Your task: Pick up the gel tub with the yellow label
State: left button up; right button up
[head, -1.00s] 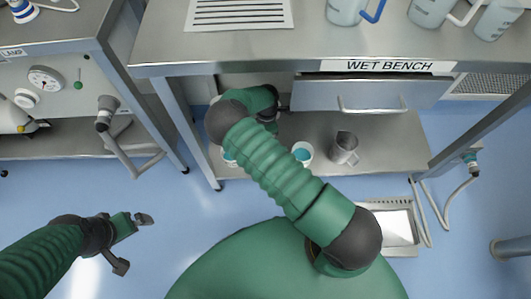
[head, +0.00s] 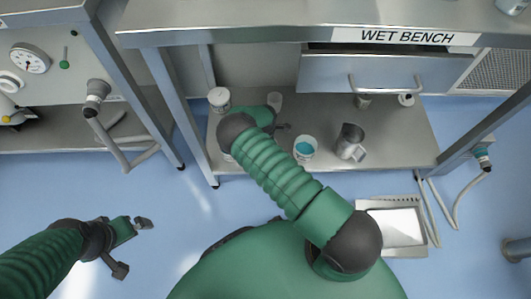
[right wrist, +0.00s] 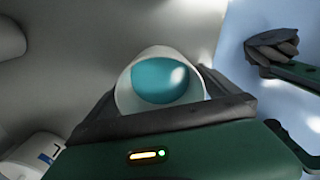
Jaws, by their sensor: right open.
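No yellow label shows in either view. On the lower shelf in the head view, a white tub with teal contents (head: 304,149) stands upright just right of my right gripper (head: 279,126). A white lidded tub (head: 218,99) stands at the shelf's back left; its label is not readable. In the right wrist view, an open white tub with teal gel (right wrist: 160,82) is in front of my right gripper (right wrist: 163,110), which is open. A white container with a blue mark (right wrist: 35,157) is at lower left. My left gripper (head: 133,243) is open and empty above the floor.
The wet bench drawer (head: 385,74) overhangs the shelf (head: 405,140). A bench leg (head: 180,112) bounds the left side.

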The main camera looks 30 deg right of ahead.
jog(key=shift+r, duration=0.1)
jog(key=c, duration=1.4)
jog(key=shift+r, duration=0.15)
